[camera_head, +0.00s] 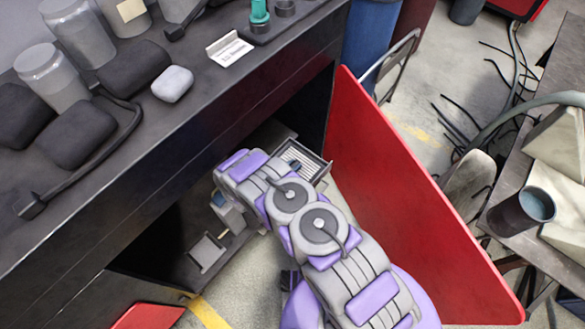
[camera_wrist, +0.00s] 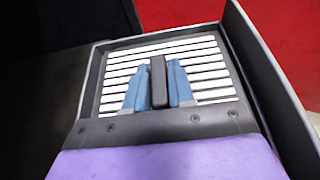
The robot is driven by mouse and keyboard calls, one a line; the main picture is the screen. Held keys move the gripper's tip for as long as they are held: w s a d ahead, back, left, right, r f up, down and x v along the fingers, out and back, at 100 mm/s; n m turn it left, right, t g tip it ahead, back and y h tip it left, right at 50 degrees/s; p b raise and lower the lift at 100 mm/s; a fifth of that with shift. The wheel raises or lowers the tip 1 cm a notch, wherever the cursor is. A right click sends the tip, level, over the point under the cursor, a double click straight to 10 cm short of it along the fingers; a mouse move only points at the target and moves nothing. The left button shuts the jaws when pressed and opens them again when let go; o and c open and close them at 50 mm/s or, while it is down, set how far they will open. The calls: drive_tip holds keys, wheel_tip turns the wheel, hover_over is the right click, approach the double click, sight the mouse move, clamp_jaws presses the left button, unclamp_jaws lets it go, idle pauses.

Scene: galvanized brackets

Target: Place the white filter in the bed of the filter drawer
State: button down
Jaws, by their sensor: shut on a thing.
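The white filter (camera_wrist: 205,58) shows as white slats in a dark frame, with an upright black tab (camera_wrist: 158,82) at its middle. In the wrist view, the two blue fingers of my gripper (camera_wrist: 159,92) are shut on this tab from both sides. The grey walls of the filter drawer (camera_wrist: 262,72) run along the filter's far and right sides. I cannot tell whether the filter rests on the bed or hangs just above it. In the head view, the slats (camera_head: 300,155) and the drawer's rim (camera_head: 326,172) show beyond my wrist, which hides the rest.
An open red door (camera_head: 400,190) stands close to the right of my arm. The dark bench top (camera_head: 150,120) above carries jars, dark pads and a white block (camera_head: 172,84). A grey framed plate (camera_head: 207,252) lies inside the cabinet, left of my wrist.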

drive_tip(key=shift+w+a+f, duration=0.1)
drive_tip(key=shift+a+f, duration=0.15)
drive_tip(key=shift+f, duration=0.2)
drive_tip(key=shift+a, duration=0.55)
drive_tip(key=c, duration=1.4)
unclamp_jaws()
drive_tip(key=shift+a, duration=0.1)
drive_tip(key=o, duration=0.3)
drive_tip(key=shift+d, duration=0.35)
drive_tip(key=shift+o, duration=0.7)
drive_tip(key=shift+d+r, duration=0.1)
drive_tip(key=shift+d, duration=0.25)
drive_tip(key=shift+a, duration=0.15)
